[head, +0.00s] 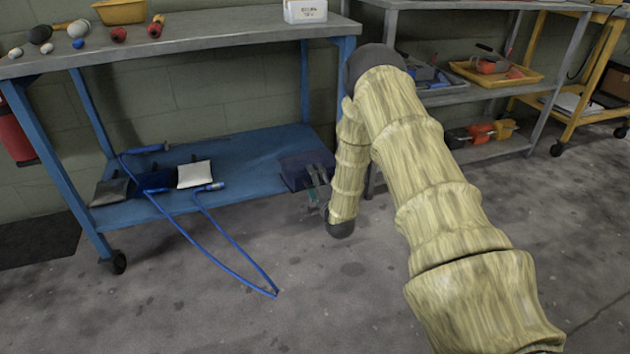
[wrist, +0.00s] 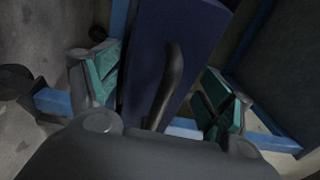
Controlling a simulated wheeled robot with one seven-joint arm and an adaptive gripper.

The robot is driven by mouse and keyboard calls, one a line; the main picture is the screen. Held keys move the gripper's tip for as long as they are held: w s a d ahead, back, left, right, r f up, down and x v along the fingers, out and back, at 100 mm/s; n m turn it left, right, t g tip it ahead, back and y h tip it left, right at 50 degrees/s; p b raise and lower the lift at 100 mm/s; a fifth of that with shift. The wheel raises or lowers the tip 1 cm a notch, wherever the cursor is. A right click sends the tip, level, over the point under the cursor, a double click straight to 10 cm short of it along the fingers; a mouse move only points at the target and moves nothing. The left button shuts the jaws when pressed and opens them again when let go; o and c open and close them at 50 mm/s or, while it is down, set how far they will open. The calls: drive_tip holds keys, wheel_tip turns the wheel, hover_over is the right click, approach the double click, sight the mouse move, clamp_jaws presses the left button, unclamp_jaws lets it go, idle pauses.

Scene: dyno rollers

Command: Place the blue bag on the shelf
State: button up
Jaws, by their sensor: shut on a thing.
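My gripper (head: 318,200) is low at the right end of the blue bench's lower shelf (head: 240,150). In the wrist view its green pads (wrist: 162,90) are either side of a dark blue boxy thing (wrist: 190,40) with a curved black handle, shut on its body. In the head view this dark blue thing (head: 300,170) is at the shelf's right end; whether it rests on the shelf I cannot tell. A small dark blue bag (head: 154,181) lies on the shelf's left part, between a dark grey bag (head: 110,191) and a white bag (head: 194,174).
A blue cable (head: 235,248) loops from the lower shelf onto the floor. The blue bench leg (head: 333,95) stands close to my gripper. A grey rack (head: 470,95) with tools is to the right. The middle of the lower shelf is mostly clear.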

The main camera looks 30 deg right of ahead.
drive_tip(key=shift+f, duration=0.2)
drive_tip(key=o, duration=2)
